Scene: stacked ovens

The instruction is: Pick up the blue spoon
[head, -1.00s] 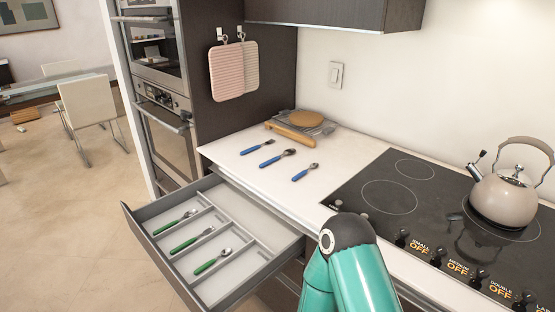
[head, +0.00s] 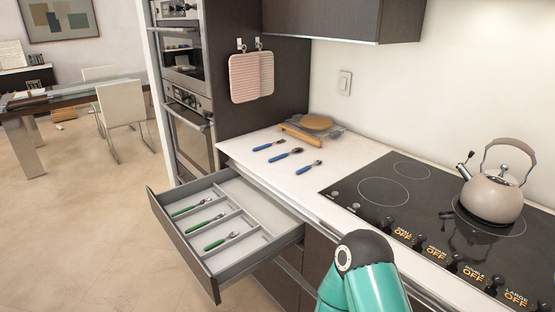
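Three blue-handled utensils lie apart on the white counter in the head view, left of the cooktop. The middle one (head: 284,157) has a rounded dark end like a spoon. The right one (head: 309,168) is shorter and also looks like a spoon. The left one (head: 268,145) looks like a fork, though it is small in view. Neither of my grippers is in view. Only a teal link of my own arm shows at the bottom, right of the open drawer and in front of the counter.
An open drawer (head: 262,261) with green-handled utensils juts out below the counter (head: 245,153). A wooden-handled board or rack (head: 303,134) lies at the back. The black cooktop (head: 415,190) bears a kettle (head: 492,196). Stacked ovens (head: 190,130) stand at the left.

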